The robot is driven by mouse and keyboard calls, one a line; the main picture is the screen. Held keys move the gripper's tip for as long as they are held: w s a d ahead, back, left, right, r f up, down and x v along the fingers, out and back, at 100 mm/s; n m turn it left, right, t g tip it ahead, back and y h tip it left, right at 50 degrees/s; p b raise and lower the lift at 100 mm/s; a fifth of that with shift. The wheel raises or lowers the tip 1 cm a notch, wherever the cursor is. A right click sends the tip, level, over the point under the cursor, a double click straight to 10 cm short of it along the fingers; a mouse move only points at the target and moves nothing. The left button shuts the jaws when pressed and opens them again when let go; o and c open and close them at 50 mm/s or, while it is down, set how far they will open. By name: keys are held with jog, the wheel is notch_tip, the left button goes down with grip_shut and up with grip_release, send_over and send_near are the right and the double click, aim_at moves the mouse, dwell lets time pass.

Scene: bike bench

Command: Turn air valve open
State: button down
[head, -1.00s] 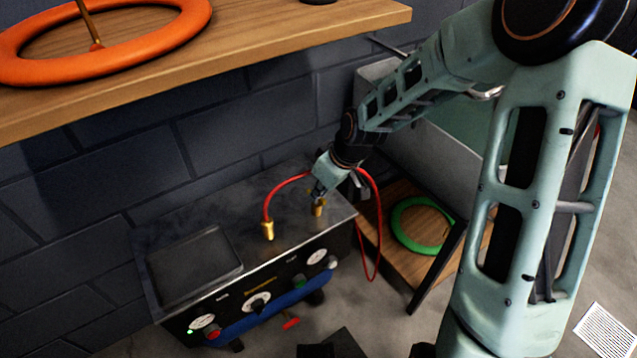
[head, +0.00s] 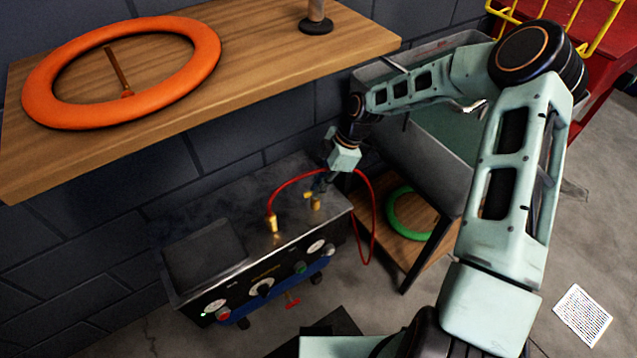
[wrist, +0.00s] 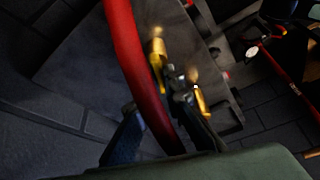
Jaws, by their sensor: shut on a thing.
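The brass air valve (head: 316,203) stands upright on the top right of the metal compressor bench unit. Its small yellow handle shows to the left of my fingertips in the head view. My gripper (head: 318,187) reaches down from above and is shut on the valve handle. In the wrist view, the gold handle (wrist: 201,101) shows beside my fingertips (wrist: 180,82); the grasp itself is partly hidden. The red hose (head: 290,182) arcs from a brass fitting (head: 273,224) and passes close by my gripper. In the wrist view the hose (wrist: 130,50) crosses near my fingers.
The metal unit (head: 185,282) has a shallow tray, gauges and knobs on its front. A wooden shelf (head: 250,75) with an orange ring (head: 45,105) overhangs at the left. A grey bin stands behind my arm. A green ring (head: 393,218) lies on a low wooden shelf.

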jog(key=shift+w+n+g+h, duration=0.15)
jog(key=shift+n+g, duration=0.15)
jog(key=shift+n, duration=0.55)
jog(key=shift+n+g+h, duration=0.15)
jog(key=shift+n+g, duration=0.15)
jog(key=shift+n, duration=0.55)
jog(key=c, duration=2)
grip_release()
jog(key=shift+c, duration=0.2)
jog(key=v, duration=1.2)
jog(key=shift+w, duration=0.1)
